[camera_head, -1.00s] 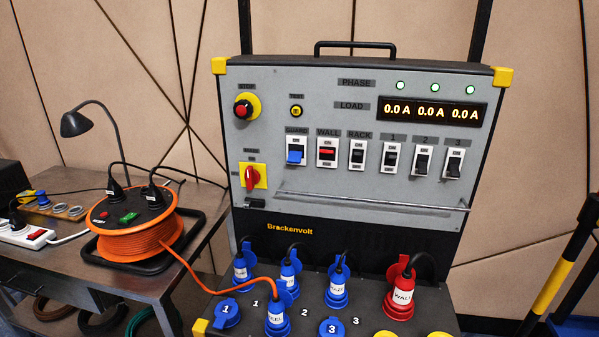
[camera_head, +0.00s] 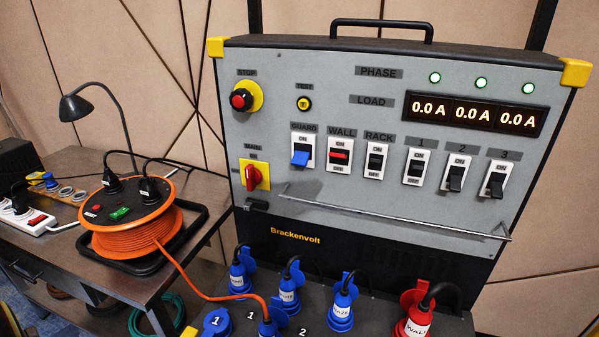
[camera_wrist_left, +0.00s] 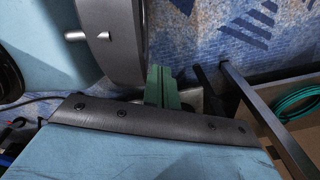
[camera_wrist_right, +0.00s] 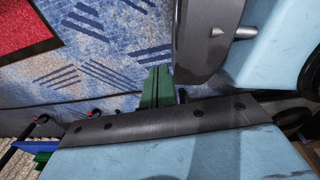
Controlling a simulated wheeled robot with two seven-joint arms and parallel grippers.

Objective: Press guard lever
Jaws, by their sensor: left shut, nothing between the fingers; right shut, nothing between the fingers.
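The guard lever (camera_head: 300,159) is a blue lever on a white switch plate labelled GUARD, at the left of the switch row on the grey power panel (camera_head: 400,95). The blue part sits at the lower end of its plate. Neither gripper shows in the head view. In the left wrist view my left gripper (camera_wrist_left: 162,88) has its green fingers together, empty, above the blue patterned floor. In the right wrist view my right gripper (camera_wrist_right: 157,88) also has its green fingers together, empty, above the floor.
A silver rail (camera_head: 390,214) runs across the panel below the switches. Blue and red plugs (camera_head: 415,318) stand on the lower ledge. An orange cable reel (camera_head: 137,236) and a lamp (camera_head: 76,106) are on the table at left; its orange cable runs to the ledge.

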